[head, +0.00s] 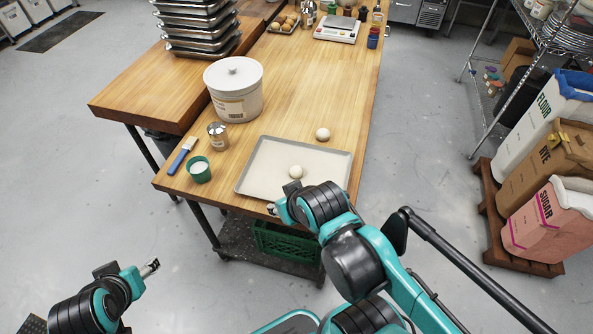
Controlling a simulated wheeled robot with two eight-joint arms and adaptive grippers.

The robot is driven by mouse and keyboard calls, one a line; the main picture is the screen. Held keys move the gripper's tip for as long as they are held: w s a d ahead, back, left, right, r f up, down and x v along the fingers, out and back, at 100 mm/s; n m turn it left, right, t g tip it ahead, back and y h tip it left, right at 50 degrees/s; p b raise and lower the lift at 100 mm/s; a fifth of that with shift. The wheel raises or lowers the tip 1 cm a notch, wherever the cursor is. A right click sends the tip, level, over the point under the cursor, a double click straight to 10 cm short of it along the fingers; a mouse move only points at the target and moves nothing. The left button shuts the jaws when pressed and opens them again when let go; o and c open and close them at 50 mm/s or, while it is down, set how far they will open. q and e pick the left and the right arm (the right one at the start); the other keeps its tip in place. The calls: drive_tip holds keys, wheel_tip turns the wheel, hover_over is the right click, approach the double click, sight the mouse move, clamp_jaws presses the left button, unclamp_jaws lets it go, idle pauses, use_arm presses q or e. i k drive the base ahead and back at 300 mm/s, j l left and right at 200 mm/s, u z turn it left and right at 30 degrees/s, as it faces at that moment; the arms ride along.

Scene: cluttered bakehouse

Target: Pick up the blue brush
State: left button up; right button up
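The blue brush (178,161) lies on the wooden table near its left front corner, with its pale end pointing away toward the back right. It is just left of a small green cup (200,170). My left gripper (151,267) is in front of the table, over the floor, well apart from the brush. My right gripper (273,209) is at the table's front edge, near the baking tray and to the right of the brush. Neither gripper is near the brush. The fingers are too small to tell whether they are open.
A metal can (218,136) and a large white tub (235,92) stand behind the brush. A baking tray (246,179) holds a pale dough ball (295,172); another ball (322,134) lies behind it. A second table (130,96) adjoins at left.

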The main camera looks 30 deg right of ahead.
sight(188, 146)
drive_tip(key=i+j, duration=0.25)
drive_tip(key=i+j+z, duration=0.4)
drive_tip(key=j, duration=0.15)
drive_tip(key=i+j+z, duration=0.25)
drive_tip(key=j+z, duration=0.2)
drive_tip(key=j, duration=0.25)
drive_tip(key=z, duration=1.1)
drive_tip(key=i+j, duration=0.05)
